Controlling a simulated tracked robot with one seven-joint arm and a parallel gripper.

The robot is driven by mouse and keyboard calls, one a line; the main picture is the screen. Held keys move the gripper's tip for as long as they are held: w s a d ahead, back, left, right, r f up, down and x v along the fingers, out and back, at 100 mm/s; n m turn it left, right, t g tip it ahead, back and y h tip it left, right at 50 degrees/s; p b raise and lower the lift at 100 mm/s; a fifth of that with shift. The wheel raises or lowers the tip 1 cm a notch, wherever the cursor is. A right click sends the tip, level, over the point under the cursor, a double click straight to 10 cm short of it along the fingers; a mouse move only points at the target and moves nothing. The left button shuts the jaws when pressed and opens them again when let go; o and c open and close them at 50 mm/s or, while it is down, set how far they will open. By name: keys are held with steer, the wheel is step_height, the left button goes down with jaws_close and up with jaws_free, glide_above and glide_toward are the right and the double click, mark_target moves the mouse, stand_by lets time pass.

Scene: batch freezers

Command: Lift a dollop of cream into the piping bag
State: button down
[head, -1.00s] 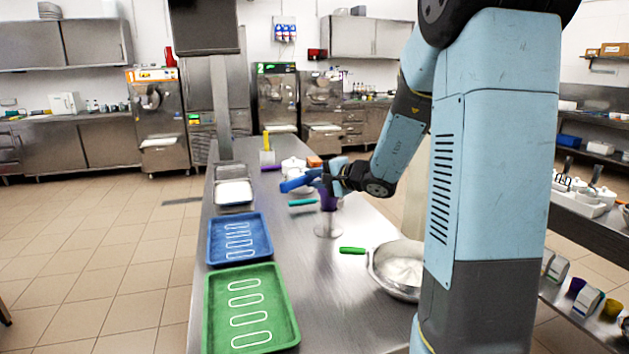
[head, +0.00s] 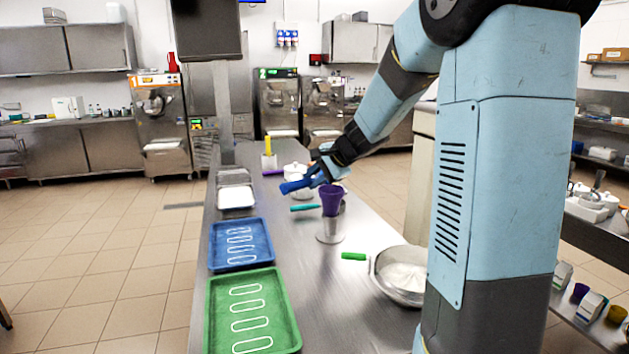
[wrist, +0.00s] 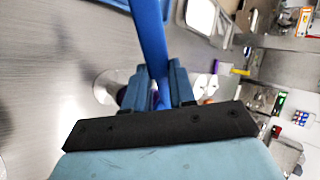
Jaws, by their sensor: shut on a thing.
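My gripper (head: 312,179) is shut on a blue handle (head: 294,186), which sticks out to the left in the head view. In the wrist view the blue handle (wrist: 149,35) runs up between the fingers; its other end is hidden. The purple piping bag (head: 331,200) stands open end up in a clear holder (head: 330,234) on the steel table, just below and right of the gripper. Whether the held tool touches the bag cannot be told. White cream (head: 404,275) lies in a steel bowl (head: 382,288) nearer the camera, right of the table's middle.
A green-handled tool (head: 354,256) lies at the bowl. A blue tray (head: 216,258) and a green tray (head: 216,325), with white outlines, lie along the left edge. The table's front middle is clear.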

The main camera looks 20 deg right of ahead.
steer(key=shift+w+a+r+g+h, duration=0.1)
steer(key=shift+w+r+g+h, duration=0.1)
steer(key=shift+g+h, duration=0.5)
steer(key=shift+w+a+r+g+h, duration=0.1)
steer(key=shift+w+r+g+h, duration=0.15)
steer(key=shift+g, duration=0.75)
steer(key=g, duration=0.1)
steer(key=w+g+h, duration=0.1)
steer(key=shift+a+g+h, duration=0.25)
steer(key=shift+g, duration=0.15)
steer(key=shift+w+a+r+m+g+h, duration=0.15)
steer(key=shift+g+h, duration=0.15)
steer(key=shift+g, duration=0.2)
steer(key=shift+w+d+r+m+g+h, duration=0.15)
steer(key=shift+g+h, duration=0.15)
steer(key=shift+g, duration=0.2)
steer(key=shift+s+r, duration=0.2)
steer(key=shift+r, duration=0.9)
